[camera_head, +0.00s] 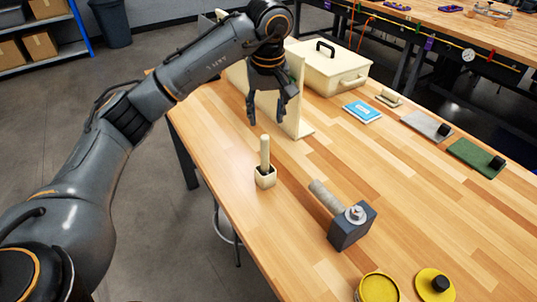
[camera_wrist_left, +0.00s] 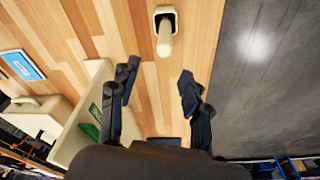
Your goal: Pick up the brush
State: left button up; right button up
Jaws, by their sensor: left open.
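In the left wrist view the handle (camera_wrist_left: 165,40) and holder (camera_wrist_left: 158,11) show at the top, beyond the fingertips. My left gripper (camera_head: 267,116) is open, empty and pointing down, above and behind the handle in the head view, apart from it. It also shows in the left wrist view (camera_wrist_left: 158,72). My right gripper is not in view.
A cream upright panel (camera_head: 297,95) stands close beside my left gripper, with a lidded cream box (camera_head: 330,70) behind. A dark block with a grey cylinder (camera_head: 350,228) stands right of the holder. Yellow round tins (camera_head: 378,288) lie in front. The table's left edge is near the holder.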

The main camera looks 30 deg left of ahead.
aim_at(265, 136)
pick_arm(q)
jog(key=f, duration=0.2)
jog(key=f+p, duration=0.1)
jog(key=f, duration=0.2)
jog(key=shift+a, duration=0.2)
notch_tip(265, 136, down, 2)
jog(key=shift+w+f+p, duration=0.1)
jog(key=shift+f+p, duration=0.15)
jog(key=shift+p, duration=0.45)
notch_tip(265, 136, down, 3)
jog(key=shift+a+f+p, duration=0.15)
jog(key=shift+p, duration=0.6)
jog(key=shift+f, duration=0.4)
jog(key=c, duration=0.8)
grip_shut()
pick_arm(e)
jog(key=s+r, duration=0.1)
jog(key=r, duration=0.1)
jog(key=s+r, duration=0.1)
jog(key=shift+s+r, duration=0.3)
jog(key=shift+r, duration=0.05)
